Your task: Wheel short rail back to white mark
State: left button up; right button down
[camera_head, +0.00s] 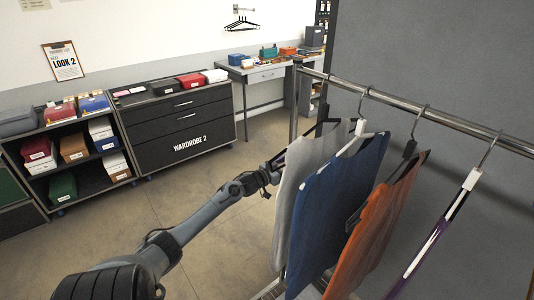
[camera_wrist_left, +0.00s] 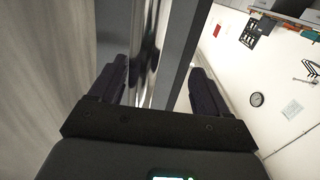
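The chrome garment rail (camera_head: 430,119) fills the right side of the head view. Its far upright post (camera_head: 295,105) stands beyond the clothes. Grey (camera_head: 296,190), blue (camera_head: 335,205) and orange (camera_head: 378,225) garments hang from it. My left gripper (camera_head: 277,161) reaches in beside the grey garment, close to the far post; the garment partly hides it. In the left wrist view a shiny post (camera_wrist_left: 147,50) stands between the fingers of my left gripper (camera_wrist_left: 160,70), which are apart. I see gaps beside the post, so contact is not clear. No white mark shows. My right gripper is out of view.
A dark drawer unit (camera_head: 180,130) and a shelf unit with boxes (camera_head: 75,150) stand along the left wall. A desk (camera_head: 265,72) stands at the back. A grey partition (camera_head: 440,60) rises behind the rail. The floor (camera_head: 215,160) left of the rail is clear.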

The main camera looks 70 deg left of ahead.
pick_arm(q)
jog(key=s+a+b, duration=0.3)
jog(key=a, duration=0.6)
jog(key=shift+a+b, duration=0.2)
jog(key=shift+b, duration=0.2)
dwell(0.9)
jog(key=shift+s+r, duration=0.1)
jog(key=p+v, duration=1.2)
jog(key=p, duration=0.1)
dwell(0.3)
dwell(0.4)
